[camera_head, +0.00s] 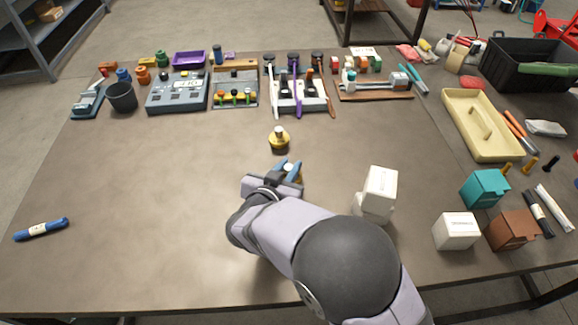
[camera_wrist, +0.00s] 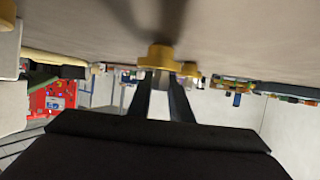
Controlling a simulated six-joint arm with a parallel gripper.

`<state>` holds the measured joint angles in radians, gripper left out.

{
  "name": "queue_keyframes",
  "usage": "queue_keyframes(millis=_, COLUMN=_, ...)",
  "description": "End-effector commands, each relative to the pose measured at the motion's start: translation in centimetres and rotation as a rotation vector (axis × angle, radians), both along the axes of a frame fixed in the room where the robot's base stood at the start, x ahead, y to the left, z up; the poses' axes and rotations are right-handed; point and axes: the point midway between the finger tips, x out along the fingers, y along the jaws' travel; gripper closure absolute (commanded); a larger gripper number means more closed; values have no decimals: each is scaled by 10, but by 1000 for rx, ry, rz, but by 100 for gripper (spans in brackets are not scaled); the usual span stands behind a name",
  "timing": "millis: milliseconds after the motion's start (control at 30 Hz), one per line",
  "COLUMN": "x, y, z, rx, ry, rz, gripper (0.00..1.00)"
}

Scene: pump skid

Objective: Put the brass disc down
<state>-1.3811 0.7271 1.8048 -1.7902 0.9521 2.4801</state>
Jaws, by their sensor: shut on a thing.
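My gripper (camera_head: 288,168) is in the middle of the table, with its blue fingers low over the top. A second brass piece (camera_head: 279,141) with a pale knob stands on the table just beyond the gripper. A smaller yellow piece (camera_wrist: 190,69) shows beside the held disc in the wrist view.
A white block-like object (camera_head: 379,192) stands to the right of my gripper. Teal (camera_head: 484,188), white (camera_head: 457,231) and brown (camera_head: 511,230) boxes are farther right, near a cream tray (camera_head: 458,127). Devices and tools line the back edge. The table's left middle is clear, except a blue marker (camera_head: 41,229).

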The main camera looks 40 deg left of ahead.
Motion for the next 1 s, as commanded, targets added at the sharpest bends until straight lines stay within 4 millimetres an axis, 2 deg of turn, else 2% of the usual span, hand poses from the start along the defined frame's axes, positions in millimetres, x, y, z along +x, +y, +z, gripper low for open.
queue_keyframes(millis=233, x=0, y=0, z=-3, rx=1, ry=0, rz=0, gripper=100)
queue_keyframes(millis=267, x=0, y=0, z=-4, rx=0, ry=1, rz=0, gripper=79)
queue_keyframes(millis=333, x=0, y=0, z=-3, rx=0, ry=1, rz=0, gripper=63)
queue_keyframes(millis=867, x=-1, y=0, z=3, rx=-1, ry=1, rz=1, gripper=63)
queue_keyframes(millis=1000, x=-21, y=-6, z=8, rx=3, ry=1, rz=4, gripper=63)
